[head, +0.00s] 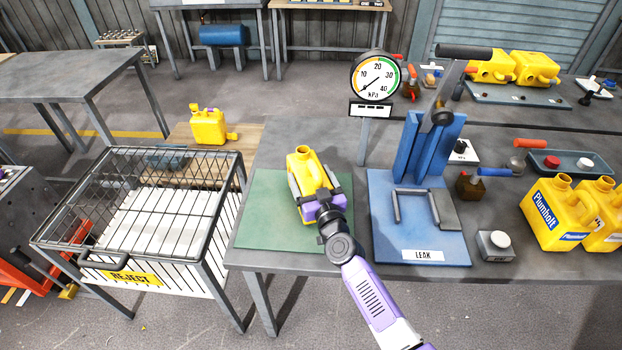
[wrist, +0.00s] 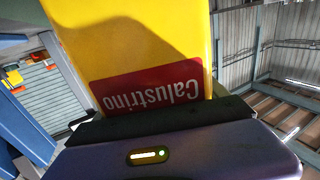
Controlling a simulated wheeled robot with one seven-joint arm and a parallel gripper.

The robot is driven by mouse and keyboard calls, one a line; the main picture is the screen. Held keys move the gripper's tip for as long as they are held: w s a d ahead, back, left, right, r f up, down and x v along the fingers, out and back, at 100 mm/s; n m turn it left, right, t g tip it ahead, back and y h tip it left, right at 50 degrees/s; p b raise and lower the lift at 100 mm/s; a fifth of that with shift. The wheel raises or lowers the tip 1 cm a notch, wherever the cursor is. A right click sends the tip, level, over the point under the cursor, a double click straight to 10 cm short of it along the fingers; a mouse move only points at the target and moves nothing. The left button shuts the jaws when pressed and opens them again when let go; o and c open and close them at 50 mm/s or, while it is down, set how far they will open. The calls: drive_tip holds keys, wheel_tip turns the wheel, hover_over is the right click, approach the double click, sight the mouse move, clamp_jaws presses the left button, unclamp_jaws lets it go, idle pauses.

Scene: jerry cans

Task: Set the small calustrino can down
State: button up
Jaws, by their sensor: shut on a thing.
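The small Calustrino can (head: 301,172) is yellow with a red label, and it is over the green mat (head: 268,212) at the left of the workbench. My gripper (head: 320,200) is shut on the can from its near side. In the wrist view the can (wrist: 140,40) fills the upper middle, with its red Calustrino label upside down just above the jaws. The can's underside is hidden, so I cannot tell whether it touches the mat.
The blue leak stand (head: 420,225) with a pressure gauge (head: 375,78) is right of the mat. A wire reject cage (head: 140,225) stands to the left. Yellow Plumholt cans (head: 550,212) are at the far right. The mat's left part is bare.

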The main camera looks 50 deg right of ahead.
drive_tip(key=shift+f, duration=0.2)
drive_tip(key=o, duration=1.4)
drive_tip(key=shift+r, duration=0.1)
